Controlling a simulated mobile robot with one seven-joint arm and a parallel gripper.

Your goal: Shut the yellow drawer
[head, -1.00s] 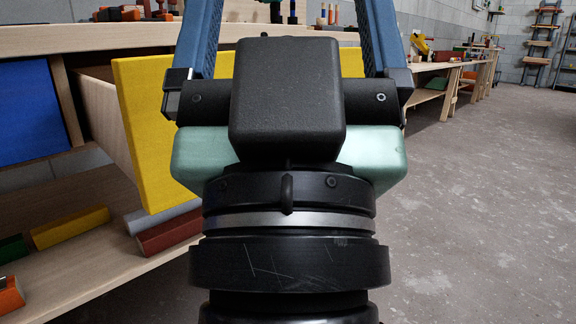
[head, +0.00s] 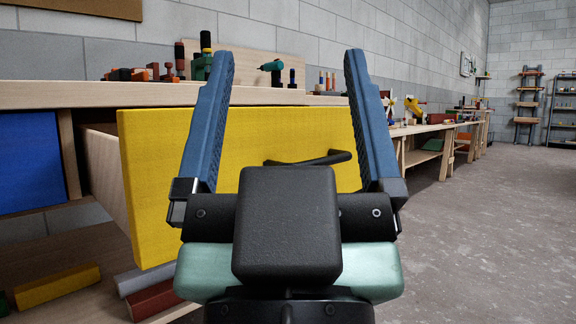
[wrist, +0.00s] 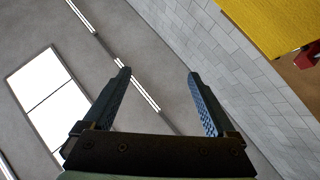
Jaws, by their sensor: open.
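The yellow drawer (head: 160,180) is pulled out from the workbench, with its pale wooden side showing at the left. Its black bar handle (head: 325,159) shows on the front, partly hidden behind my gripper. My gripper (head: 283,75) stands in front of the drawer, its two blue fingers spread wide and pointing up, with nothing between them. In the wrist view the fingers of my gripper (wrist: 158,75) are apart and empty, and a yellow panel (wrist: 275,22), likely the drawer, shows at the upper right.
A closed blue drawer front (head: 30,160) is at the left. Tools stand on the benchtop (head: 60,95) above. Yellow, grey and red battens (head: 57,286) lie on the lower shelf. The concrete floor (head: 470,240) at the right is clear.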

